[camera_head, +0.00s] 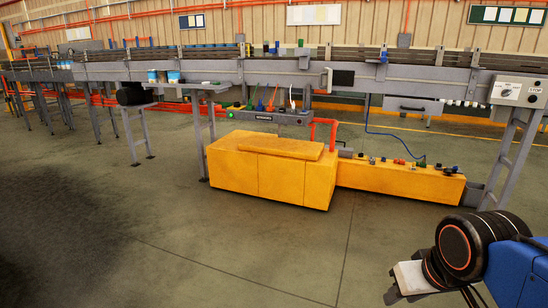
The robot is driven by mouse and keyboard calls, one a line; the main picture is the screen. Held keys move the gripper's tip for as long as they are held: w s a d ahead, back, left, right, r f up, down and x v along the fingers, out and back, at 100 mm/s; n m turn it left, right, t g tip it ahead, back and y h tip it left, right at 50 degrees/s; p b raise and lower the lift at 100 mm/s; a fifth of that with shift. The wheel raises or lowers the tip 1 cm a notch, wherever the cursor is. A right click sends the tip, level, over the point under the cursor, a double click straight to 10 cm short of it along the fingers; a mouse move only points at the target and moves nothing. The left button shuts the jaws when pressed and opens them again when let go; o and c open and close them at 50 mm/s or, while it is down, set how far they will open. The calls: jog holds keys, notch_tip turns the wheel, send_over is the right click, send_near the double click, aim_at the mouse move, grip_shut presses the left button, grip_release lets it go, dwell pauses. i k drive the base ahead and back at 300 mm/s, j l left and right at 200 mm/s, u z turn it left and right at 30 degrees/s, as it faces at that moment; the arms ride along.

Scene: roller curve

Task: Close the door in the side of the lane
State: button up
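The lane (230,72) is a long grey roller conveyor running across the view on grey legs. In its side, right of the middle, is a small dark rectangular opening (343,79). A narrow pale panel (327,78) stands out at the opening's left edge; it looks like the door, swung open and seen nearly edge-on. My arm enters at the lower right, with a blue link and black joints. The pale block at its end, apparently my gripper (409,279), is far from the door, nearer the camera. Its fingers cannot be made out.
A yellow cabinet (260,178) and a low yellow bench (400,181) with small items stand on the floor before the lane, below the door. A grey control box (519,90) sits at the lane's right end. The floor in front is clear.

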aim_at(328, 73)
jog(key=i+z, duration=0.1)
jog(key=i, duration=0.5)
jog(key=i+j+z, duration=0.1)
jog(key=i, duration=0.5)
jog(key=i+j+z, duration=0.1)
jog(key=i, duration=0.5)
jog(key=j, duration=0.1)
